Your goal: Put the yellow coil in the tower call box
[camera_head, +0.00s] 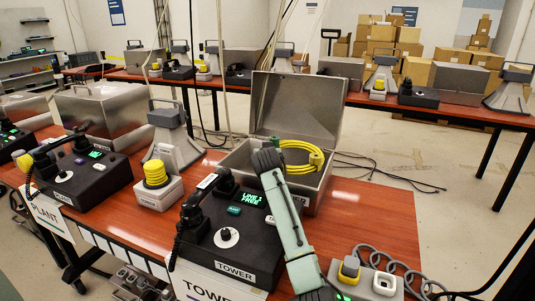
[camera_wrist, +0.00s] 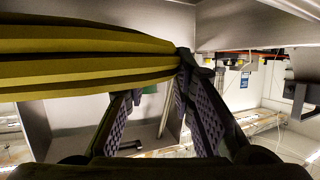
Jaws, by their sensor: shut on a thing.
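The yellow coil (camera_head: 303,158) shows at the mouth of the open metal call box (camera_head: 312,192) behind the TOWER phone. My gripper (camera_head: 268,160) is at the coil's left side, shut on it, above the box's front part. In the wrist view the coil (camera_wrist: 85,62) fills the upper left, and its right end meets the fingers (camera_wrist: 182,62). The box's lid (camera_head: 300,105) stands raised at the back. My gripper and arm hide part of the coil and box, so I cannot tell whether the coil touches the floor of the box.
The black TOWER phone (camera_head: 236,240) stands close in front of the box. A grey horn with a yellow beacon (camera_head: 155,173) and the PLANT phone (camera_head: 85,175) are to the left. A pendant control (camera_head: 348,270) lies at front right. The table right of the box is clear.

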